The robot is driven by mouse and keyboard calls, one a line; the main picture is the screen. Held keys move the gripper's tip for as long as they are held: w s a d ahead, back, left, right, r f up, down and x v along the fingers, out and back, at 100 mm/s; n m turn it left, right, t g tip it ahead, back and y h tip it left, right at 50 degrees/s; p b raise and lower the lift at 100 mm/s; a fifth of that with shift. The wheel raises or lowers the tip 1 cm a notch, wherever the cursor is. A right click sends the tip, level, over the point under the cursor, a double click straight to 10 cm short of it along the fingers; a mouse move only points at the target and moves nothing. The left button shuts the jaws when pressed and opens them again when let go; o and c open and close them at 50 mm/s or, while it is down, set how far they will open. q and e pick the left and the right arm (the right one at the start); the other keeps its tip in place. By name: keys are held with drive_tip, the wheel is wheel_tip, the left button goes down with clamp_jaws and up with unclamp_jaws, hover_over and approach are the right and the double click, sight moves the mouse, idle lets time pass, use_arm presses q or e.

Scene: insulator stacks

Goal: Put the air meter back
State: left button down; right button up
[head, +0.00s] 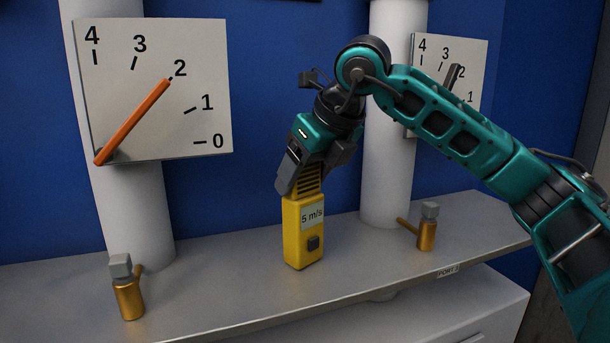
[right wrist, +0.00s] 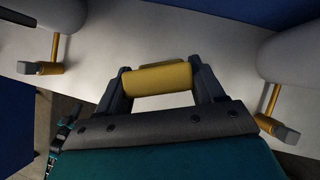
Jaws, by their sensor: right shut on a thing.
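The air meter (head: 304,231) is a yellow upright box with a grilled top, a dark button and a display reading "5 m/s". It is at the middle of the grey shelf (head: 215,290) in the head view, its base at or just above the surface; I cannot tell if it touches. My right gripper (head: 304,180) is shut on the air meter's upper part from above. In the right wrist view the meter's yellow top (right wrist: 158,79) sits between the two fingers of my right gripper (right wrist: 160,88). My left gripper is not in view.
A brass valve with a grey knob (head: 128,290) stands left on the shelf, another (head: 428,228) right. White columns (head: 385,150) rise behind. A large dial (head: 155,85) with an orange pointer hangs left, a smaller dial (head: 455,70) right. The shelf between the valves and the meter is clear.

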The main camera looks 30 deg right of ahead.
drive_tip(key=shift+r, duration=0.15)
drive_tip(key=shift+f, duration=0.2)
drive_tip(key=o, duration=1.7)
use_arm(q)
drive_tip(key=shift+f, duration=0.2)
use_arm(e)
drive_tip(key=shift+r, duration=0.25)
use_arm(q)
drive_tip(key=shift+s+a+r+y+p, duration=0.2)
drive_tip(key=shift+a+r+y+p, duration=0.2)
drive_tip(key=shift+p, duration=0.25)
use_arm(e)
drive_tip(key=v, duration=1.2)
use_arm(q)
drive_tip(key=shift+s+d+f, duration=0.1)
